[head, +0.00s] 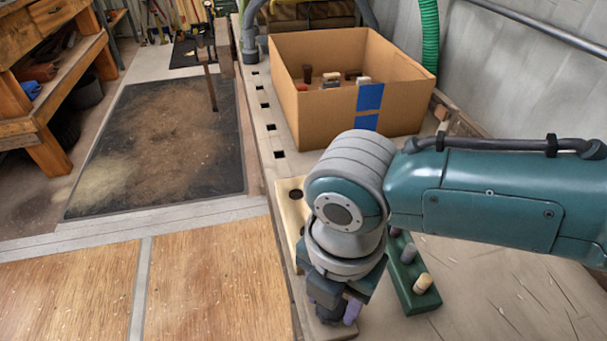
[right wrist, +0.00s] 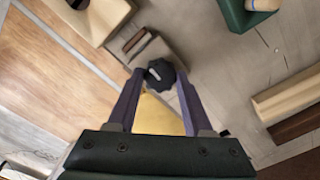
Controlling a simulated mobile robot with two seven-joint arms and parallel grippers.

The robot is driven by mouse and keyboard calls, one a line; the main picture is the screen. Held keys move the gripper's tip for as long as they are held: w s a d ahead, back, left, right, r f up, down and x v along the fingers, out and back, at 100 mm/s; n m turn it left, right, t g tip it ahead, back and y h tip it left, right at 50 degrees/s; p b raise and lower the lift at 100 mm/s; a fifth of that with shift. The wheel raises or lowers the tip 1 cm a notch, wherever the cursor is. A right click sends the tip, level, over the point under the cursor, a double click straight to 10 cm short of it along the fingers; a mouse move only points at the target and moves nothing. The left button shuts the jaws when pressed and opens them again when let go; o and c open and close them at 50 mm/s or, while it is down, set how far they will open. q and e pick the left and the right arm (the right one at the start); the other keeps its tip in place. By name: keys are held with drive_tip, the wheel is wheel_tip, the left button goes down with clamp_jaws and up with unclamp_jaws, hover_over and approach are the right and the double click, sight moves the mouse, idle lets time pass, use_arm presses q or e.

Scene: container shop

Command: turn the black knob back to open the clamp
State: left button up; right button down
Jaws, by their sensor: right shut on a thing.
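The black knob (right wrist: 160,73) shows in the right wrist view with a pale mark on its face. My right gripper (right wrist: 161,77) is shut on it, one purple finger on each side. A grey block with a dark brown piece (right wrist: 138,42) sits just beyond the knob; it looks like part of the clamp. In the head view my right gripper (head: 335,308) points down at the bench's near edge, and my own arm hides the knob and clamp there. My left gripper is in neither view.
A green holder (head: 408,282) with several pegs stands just right of my right gripper. A pale wooden board with a dark hole (head: 290,212) lies left of my wrist. An open cardboard box (head: 315,115) with blue tape stands farther back on the bench.

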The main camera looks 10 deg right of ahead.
idle(0.3)
drive_tip(key=shift+c, duration=1.5)
unclamp_jaws()
wheel_tip(320, 180, up, 10)
drive_tip(key=p, duration=0.2)
drive_tip(key=shift+p, duration=0.4)
